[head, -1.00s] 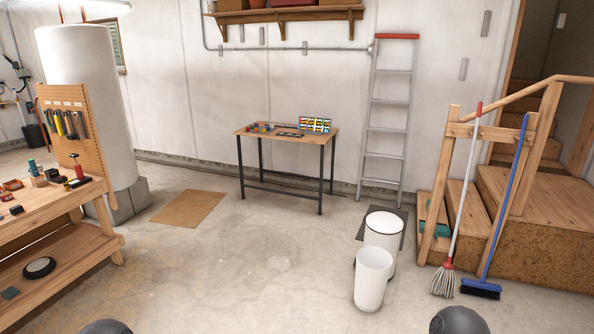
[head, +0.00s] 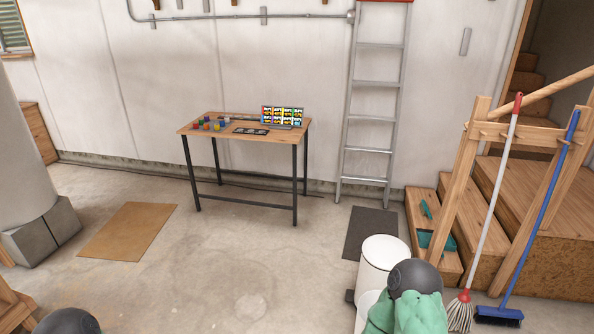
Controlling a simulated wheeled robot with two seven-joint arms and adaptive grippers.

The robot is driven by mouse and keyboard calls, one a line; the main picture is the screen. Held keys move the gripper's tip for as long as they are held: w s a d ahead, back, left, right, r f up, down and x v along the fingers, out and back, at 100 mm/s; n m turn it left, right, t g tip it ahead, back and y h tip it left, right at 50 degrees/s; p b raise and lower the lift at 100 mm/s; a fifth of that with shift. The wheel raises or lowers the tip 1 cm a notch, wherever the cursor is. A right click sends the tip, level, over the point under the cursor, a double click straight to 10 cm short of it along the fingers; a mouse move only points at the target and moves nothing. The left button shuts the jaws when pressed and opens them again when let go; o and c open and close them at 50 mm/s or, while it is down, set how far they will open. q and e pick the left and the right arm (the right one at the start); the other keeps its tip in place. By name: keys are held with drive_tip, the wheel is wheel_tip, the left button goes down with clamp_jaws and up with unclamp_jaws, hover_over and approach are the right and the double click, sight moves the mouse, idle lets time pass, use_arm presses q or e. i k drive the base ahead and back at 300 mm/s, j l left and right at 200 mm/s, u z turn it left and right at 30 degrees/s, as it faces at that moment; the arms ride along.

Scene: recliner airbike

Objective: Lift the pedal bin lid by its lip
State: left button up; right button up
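The white pedal bin (head: 376,266) stands on the floor at lower right, in front of the stair side. Its white lid (head: 386,249) looks closed, with a thin dark line under it. A small dark piece (head: 350,296), perhaps the pedal, shows at its left foot. I cannot make out the lip. A dark rounded part of my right arm and a rumpled green shape (head: 408,314) cover the bin's lower right; I cannot tell what the green shape is. Neither gripper shows.
A second white bin (head: 364,308) stands in front, mostly hidden. A dark mat (head: 370,232) lies behind. A mop (head: 495,200) and blue broom (head: 540,220) lean by the wooden stairs (head: 432,200). A small table (head: 245,129) stands further back. The middle floor is clear.

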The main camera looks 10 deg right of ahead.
sight(382, 251)
drive_tip(key=i+z, duration=0.1)
drive_tip(key=i, duration=0.45)
drive_tip(key=i+j+z, duration=0.1)
drive_tip(key=i, duration=0.4)
drive_tip(key=i+j, duration=0.15)
drive_tip(key=i, duration=0.4)
drive_tip(key=i+j+z, duration=0.15)
drive_tip(key=i, duration=0.4)
drive_tip(key=i+j+z, duration=0.15)
drive_tip(key=i+z, duration=0.25)
drive_tip(key=i+j+z, duration=0.25)
drive_tip(key=z, duration=0.15)
drive_tip(key=i+j+z, duration=0.6)
drive_tip(key=j+z, duration=0.25)
drive_tip(key=i+j+z, duration=0.15)
drive_tip(key=j+z, duration=0.4)
drive_tip(key=j, duration=0.25)
drive_tip(key=i+j+z, duration=0.2)
drive_tip(key=j, duration=0.25)
drive_tip(key=k+l, duration=0.05)
drive_tip(key=k, duration=0.05)
